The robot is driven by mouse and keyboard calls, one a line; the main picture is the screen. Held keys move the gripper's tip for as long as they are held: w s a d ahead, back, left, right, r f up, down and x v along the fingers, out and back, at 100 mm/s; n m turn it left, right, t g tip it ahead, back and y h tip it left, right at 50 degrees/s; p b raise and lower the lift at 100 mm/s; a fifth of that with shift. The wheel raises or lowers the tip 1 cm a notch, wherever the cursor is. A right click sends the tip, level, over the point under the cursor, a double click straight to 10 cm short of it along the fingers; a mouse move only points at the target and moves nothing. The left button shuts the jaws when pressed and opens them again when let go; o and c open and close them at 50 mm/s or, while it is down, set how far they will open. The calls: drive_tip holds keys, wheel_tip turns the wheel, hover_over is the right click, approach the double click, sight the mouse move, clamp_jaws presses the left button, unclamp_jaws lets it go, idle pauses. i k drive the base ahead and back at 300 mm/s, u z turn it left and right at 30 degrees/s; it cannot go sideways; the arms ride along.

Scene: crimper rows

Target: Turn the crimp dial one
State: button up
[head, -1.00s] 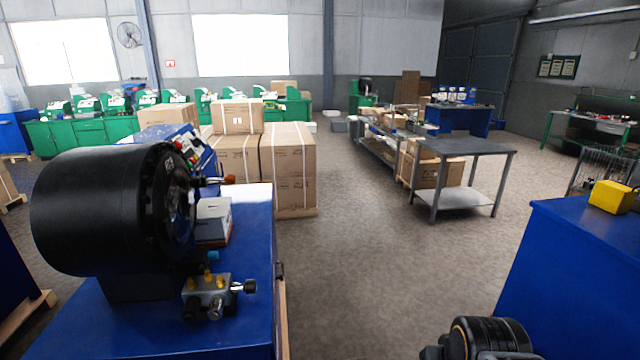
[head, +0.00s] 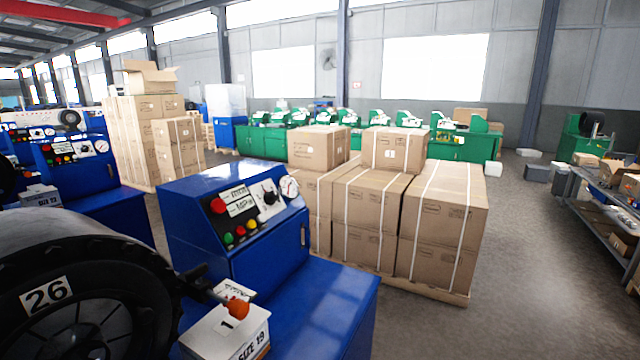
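A blue control box (head: 240,245) stands on a blue machine bench in the middle left of the head view. Its sloped panel carries a black dial (head: 269,194) on a white plate, a round gauge (head: 289,187), a red button, several coloured buttons and small labels. A large black crimper head (head: 80,290) marked 26 fills the lower left. More blue crimpers with similar panels stand behind at the far left, with another dial (head: 85,149) on one. The dial settings are too small to read. My gripper is not in view.
A white box marked SIZE 19 (head: 238,335) sits on the bench beside the crimper head. Strapped cartons on a pallet (head: 440,290) stand behind the bench. More cartons (head: 130,140) are stacked at the left. Open floor (head: 530,270) lies to the right.

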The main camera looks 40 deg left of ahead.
sight(269, 198)
drive_tip(key=i, duration=2.4)
drive_tip(key=u, duration=3.5)
drive_tip(key=i, duration=1)
